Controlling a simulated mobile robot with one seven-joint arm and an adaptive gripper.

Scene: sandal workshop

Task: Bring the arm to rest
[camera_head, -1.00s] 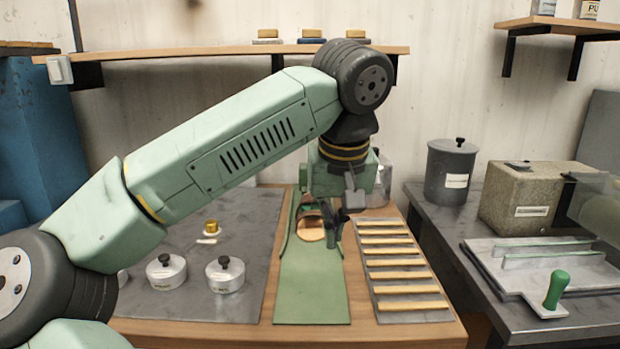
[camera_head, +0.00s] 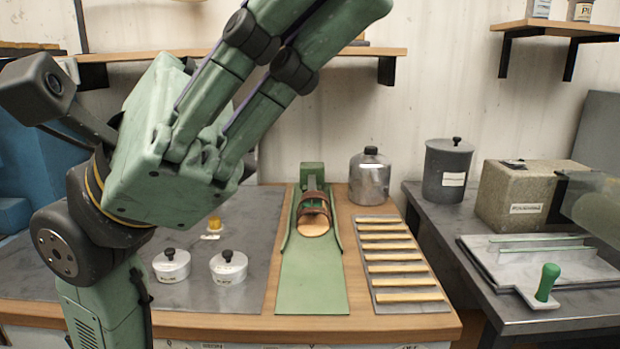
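My gripper (camera_head: 318,22) is raised close to the camera on the left side. It points up and to the right, and its green fingers reach the top edge of the picture. The finger ends are partly cut off, so I cannot tell how far they are spread. I see nothing held in the visible part. My arm is folded back at the left, clear of the bench and above its left part. The camera on my wrist is at the upper left.
On the wooden bench (camera_head: 358,325) stand a green fixture (camera_head: 312,280) with a brown-strapped sandal piece (camera_head: 313,222), a slatted rack (camera_head: 412,307), two lidded pots (camera_head: 172,268) (camera_head: 229,270) and a metal bottle (camera_head: 370,182). A wall shelf (camera_head: 345,52) is behind. The right table (camera_head: 530,318) holds a box and canister.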

